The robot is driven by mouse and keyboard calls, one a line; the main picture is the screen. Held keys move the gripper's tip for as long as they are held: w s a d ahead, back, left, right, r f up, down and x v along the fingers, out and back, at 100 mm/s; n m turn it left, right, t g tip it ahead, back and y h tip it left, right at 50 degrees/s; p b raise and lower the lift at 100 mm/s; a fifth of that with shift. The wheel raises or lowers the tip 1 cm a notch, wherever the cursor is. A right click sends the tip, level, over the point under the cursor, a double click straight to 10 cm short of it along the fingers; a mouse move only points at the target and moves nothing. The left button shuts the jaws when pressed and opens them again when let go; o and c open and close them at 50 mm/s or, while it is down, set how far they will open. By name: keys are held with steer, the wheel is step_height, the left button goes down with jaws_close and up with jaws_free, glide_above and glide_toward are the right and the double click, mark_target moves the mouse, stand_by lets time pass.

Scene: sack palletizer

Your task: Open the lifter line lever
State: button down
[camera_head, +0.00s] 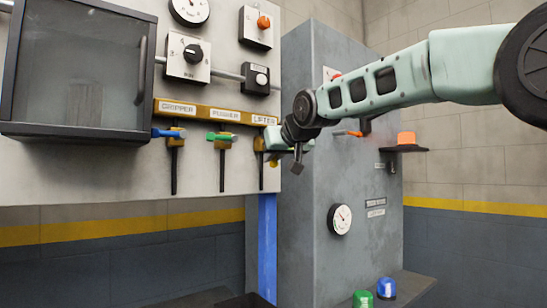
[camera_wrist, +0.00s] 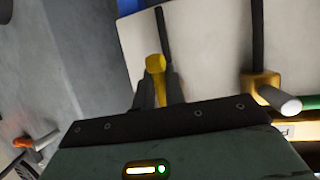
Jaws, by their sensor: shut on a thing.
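The lifter line lever is yellow and shows in the wrist view (camera_wrist: 155,64), held between the two dark fingers of my gripper (camera_wrist: 159,92). In the head view my gripper (camera_head: 273,152) is at the right end of the brass manifold, just below the LIFTER label (camera_head: 264,119). It hides most of the lever and valve there. My gripper is shut on the lever. A black hose (camera_wrist: 161,25) runs away from the lifter valve in the wrist view. I cannot tell how far the lever is turned.
The green pusher lever (camera_head: 221,137) and blue gripper lever (camera_head: 169,133) sit to the left on the same manifold (camera_head: 200,112). A grey cabinet (camera_head: 325,190) stands close on the right, with an orange-handled switch (camera_head: 348,133). A dark glazed box (camera_head: 78,70) is on the upper left.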

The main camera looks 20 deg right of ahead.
steer(key=c, duration=1.5)
jaws_free()
steer(key=shift+s, duration=0.1)
steer(key=b+v, duration=0.4)
steer(key=v, duration=1.3)
steer(key=shift+s+d+r, duration=0.1)
steer(key=shift+r, duration=0.05)
